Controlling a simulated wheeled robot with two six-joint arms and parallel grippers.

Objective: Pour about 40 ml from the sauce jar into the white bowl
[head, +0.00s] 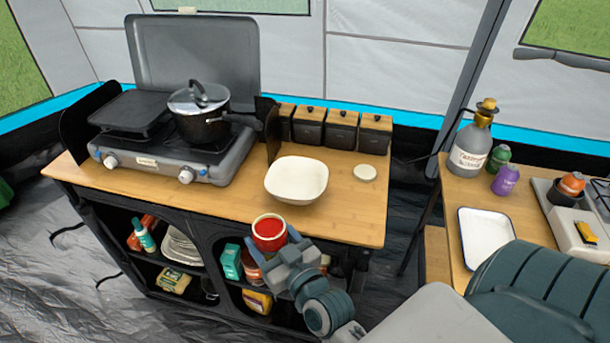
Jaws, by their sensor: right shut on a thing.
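The sauce jar (269,233) has an open top with red sauce inside and a pale rim. My right gripper (274,250) is shut on it, with a finger at either side. The jar looks upright or nearly so, at the front edge of the counter, in front of the bowl and a little left of it; its height over the counter is hard to tell. The white bowl (296,182) stands on the wooden counter and its visible inside looks empty. The jar's lower part is hidden by my gripper. My left gripper is not in view.
A cream disc (364,173) lies right of the bowl on the counter (225,198). Several dark canisters (341,130) stand behind. A stove (165,155) with a lidded pot (200,115) is at left. A side table at right holds a bottle (470,150) and white tray (487,238).

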